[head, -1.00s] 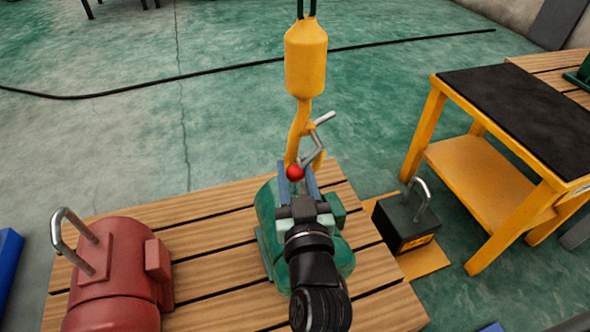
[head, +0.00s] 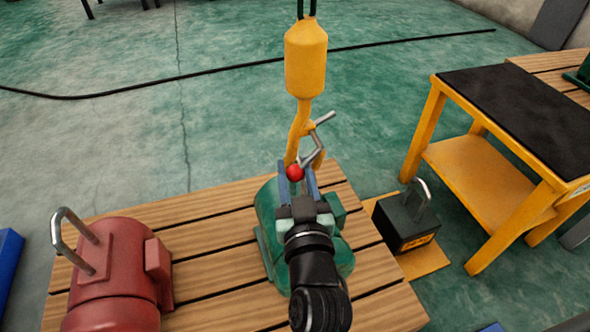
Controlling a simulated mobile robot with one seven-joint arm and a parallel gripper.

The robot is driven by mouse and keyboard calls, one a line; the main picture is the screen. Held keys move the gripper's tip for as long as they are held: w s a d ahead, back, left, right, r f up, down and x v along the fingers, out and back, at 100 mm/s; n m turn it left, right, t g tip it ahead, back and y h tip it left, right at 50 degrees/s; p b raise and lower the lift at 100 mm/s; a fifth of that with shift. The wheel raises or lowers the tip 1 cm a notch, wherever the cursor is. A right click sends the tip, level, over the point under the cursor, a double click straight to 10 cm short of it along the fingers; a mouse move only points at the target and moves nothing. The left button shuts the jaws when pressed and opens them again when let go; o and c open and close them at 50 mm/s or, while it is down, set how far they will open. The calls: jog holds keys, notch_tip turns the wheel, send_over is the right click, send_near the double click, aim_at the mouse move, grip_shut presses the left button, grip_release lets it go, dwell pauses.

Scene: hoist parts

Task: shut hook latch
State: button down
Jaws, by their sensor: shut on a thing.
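The yellow hoist hook (head: 297,135) hangs from a yellow block (head: 306,58) above the green motor (head: 268,206). The grey metal latch (head: 311,157) crosses the hook, with a lever end (head: 325,118) sticking out to the upper right and a red ball knob (head: 295,173) at its lower end. My gripper (head: 297,178) reaches in from below, with its blue-grey fingers on both sides of the red knob, shut on it. The lower part of the hook and the motor's lifting eye are hidden behind my gripper. I cannot tell whether the latch closes the hook's mouth.
The green motor rests on a slatted wooden pallet (head: 215,238). A red motor (head: 113,265) with a metal loop stands at the left. A black block (head: 404,222) with a loop and a yellow cart (head: 500,185) are at the right. A black cable (head: 180,77) crosses the floor.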

jog(key=shift+r+p, duration=0.25)
jog(key=shift+p, duration=0.15)
jog(key=shift+a+r+m+p, duration=0.15)
jog(key=shift+r+m+p, duration=0.3)
jog(key=shift+p, duration=0.4)
jog(key=m+p, duration=0.1)
jog(key=p, duration=0.2)
jog(key=r+m+p, duration=0.1)
jog(key=m+p, duration=0.1)
jog(key=p, duration=0.1)
jog(key=shift+s+a+r+g, duration=0.2)
jog(key=shift+a+r+g, duration=0.1)
jog(key=shift+a+g, duration=0.1)
notch_tip(320, 180, up, 4)
jog(key=m+p, duration=0.4)
jog(key=p, duration=0.1)
jog(key=m+g+y+p, duration=0.1)
jog(key=m+p, duration=0.3)
jog(key=p, duration=0.1)
jog(key=shift+r, duration=0.2)
jog(key=shift+w+d+r+m+g+y+p, duration=0.1)
jog(key=shift+d+r+m+g+y+p, duration=0.15)
jog(key=shift+m+p, duration=0.3)
jog(key=shift+w+d+r+m+g+y+p, duration=0.15)
jog(key=shift+r+m+y+p, duration=0.25)
jog(key=shift+m, duration=0.2)
jog(key=shift+d+r+m+p, duration=0.15)
jog(key=shift+r+m+p, duration=0.05)
jog(key=shift+m+p, duration=0.45)
